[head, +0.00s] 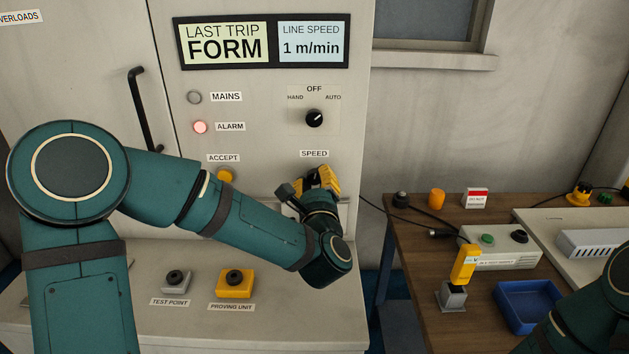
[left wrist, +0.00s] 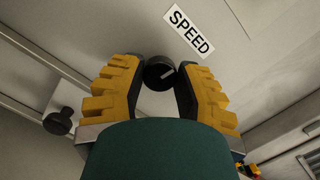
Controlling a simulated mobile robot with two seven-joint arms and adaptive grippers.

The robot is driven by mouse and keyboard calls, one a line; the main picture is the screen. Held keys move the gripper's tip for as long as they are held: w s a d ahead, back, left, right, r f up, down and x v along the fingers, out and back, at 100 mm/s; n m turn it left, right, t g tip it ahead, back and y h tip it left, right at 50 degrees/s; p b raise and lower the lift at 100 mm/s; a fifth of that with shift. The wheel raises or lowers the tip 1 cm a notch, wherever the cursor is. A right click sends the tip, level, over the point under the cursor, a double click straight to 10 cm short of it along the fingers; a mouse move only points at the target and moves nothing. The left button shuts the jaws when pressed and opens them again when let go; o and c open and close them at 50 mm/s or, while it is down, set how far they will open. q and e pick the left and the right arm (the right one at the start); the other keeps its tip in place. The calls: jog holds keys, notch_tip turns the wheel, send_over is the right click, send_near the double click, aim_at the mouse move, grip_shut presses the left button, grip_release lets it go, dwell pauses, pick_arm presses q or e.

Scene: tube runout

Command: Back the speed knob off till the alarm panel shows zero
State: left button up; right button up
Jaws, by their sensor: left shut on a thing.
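The speed knob (left wrist: 160,73) is a small black dial with a pale pointer line, under the SPEED label (left wrist: 188,31) in the left wrist view. My left gripper (left wrist: 158,78) has its yellow fingers closed on both sides of it. In the head view my left gripper (head: 320,180) covers the knob below the SPEED label. The alarm panel's display (head: 311,42) reads LINE SPEED 1 m/min, beside LAST TRIP FORM (head: 224,42). The alarm lamp (head: 200,127) looks lit pale red. My right arm shows at the lower right, but its gripper is out of view.
An OFF/HAND/AUTO selector (head: 314,118) sits above the SPEED label. A yellow accept button (head: 226,175) is close to my left forearm. A door handle (head: 146,110) stands out at left. A wooden bench (head: 408,290) with a blue tray (head: 528,305) is at right.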

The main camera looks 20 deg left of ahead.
pick_arm(q)
jog(key=o, duration=0.9)
jog(key=shift+v, duration=1)
jog(key=shift+r, duration=0.15)
